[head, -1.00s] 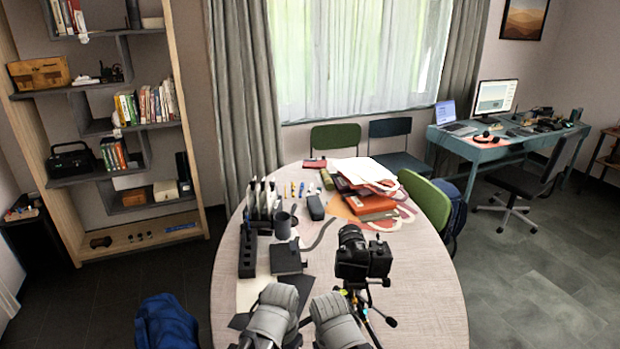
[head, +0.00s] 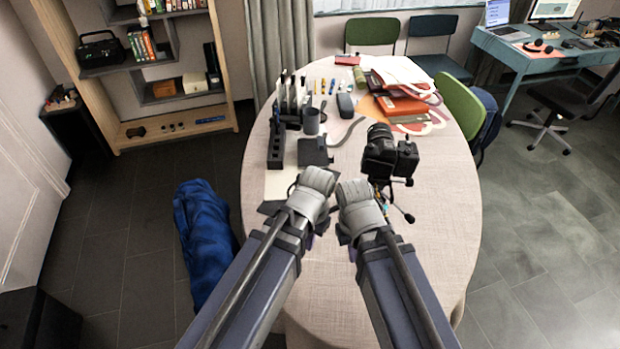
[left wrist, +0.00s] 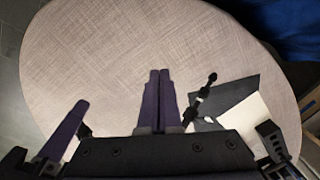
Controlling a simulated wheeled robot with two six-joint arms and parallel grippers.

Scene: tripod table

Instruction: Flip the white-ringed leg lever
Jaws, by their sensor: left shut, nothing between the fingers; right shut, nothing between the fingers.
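A black camera (head: 388,156) stands on a small dark tripod (head: 399,212) on the table, to the right of my grippers. The tripod's legs are partly hidden by the camera and my right arm, and I cannot make out the white-ringed lever in the head view. The left wrist view shows a slim dark rod with a pale band (left wrist: 203,94) beside my left fingers; I cannot tell if it belongs to the tripod. My left gripper (head: 311,241) is shut and empty; its purple fingers meet in its wrist view (left wrist: 160,74). My right gripper (head: 351,252) is shut and empty, left of the tripod.
A round-ended table (head: 420,270) has free room at its near end. A dark box (head: 314,151), a mug (head: 311,121) and a black rack (head: 276,148) stand beyond my left gripper. Red books (head: 402,104) lie further back. A blue bag (head: 203,225) is on the floor.

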